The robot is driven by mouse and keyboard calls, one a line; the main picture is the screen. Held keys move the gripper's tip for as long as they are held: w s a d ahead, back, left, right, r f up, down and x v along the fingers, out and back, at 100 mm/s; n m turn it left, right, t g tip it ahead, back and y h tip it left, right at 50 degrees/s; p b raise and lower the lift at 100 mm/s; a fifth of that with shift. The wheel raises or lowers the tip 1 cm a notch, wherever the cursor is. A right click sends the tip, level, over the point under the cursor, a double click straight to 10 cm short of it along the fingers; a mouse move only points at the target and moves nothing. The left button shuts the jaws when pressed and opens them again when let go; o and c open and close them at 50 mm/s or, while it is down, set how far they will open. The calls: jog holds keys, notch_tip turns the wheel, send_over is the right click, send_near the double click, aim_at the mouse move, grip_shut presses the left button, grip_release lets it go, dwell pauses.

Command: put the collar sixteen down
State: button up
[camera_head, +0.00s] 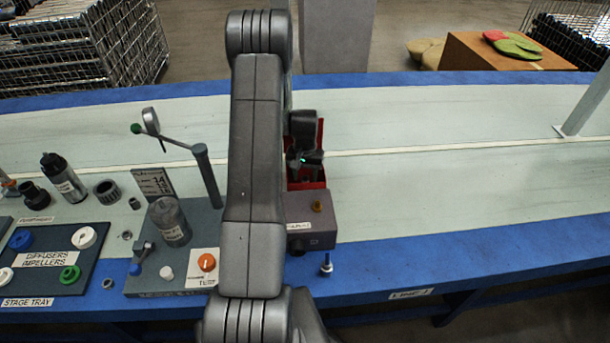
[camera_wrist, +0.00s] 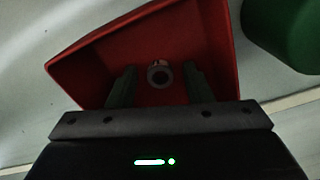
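A small grey ring-shaped collar (camera_wrist: 160,75) shows in the wrist view at the red bin (camera_wrist: 95,62), with its round opening facing the camera. I cannot read a number on it. My gripper (camera_wrist: 158,68) has its two fingers apart, one on each side of the collar, with a visible gap on both sides. I cannot tell how far above the collar the fingertips are. In the head view my gripper (camera_head: 305,172) is over the red bin (camera_head: 320,138), behind the grey box, and the collar is hidden.
A grey box (camera_head: 310,228) with a brass knob stands in front of the bin. At left are a pump stand (camera_head: 208,175), a dark bottle (camera_head: 62,178) and a stage tray (camera_head: 95,262). A green rounded object (camera_wrist: 285,30) is beside the bin. The bench at right is mostly clear.

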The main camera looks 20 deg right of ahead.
notch_tip(320, 180, up, 12)
jog(key=shift+r+p, duration=0.15)
jog(key=shift+p, duration=0.15)
dwell(1.3)
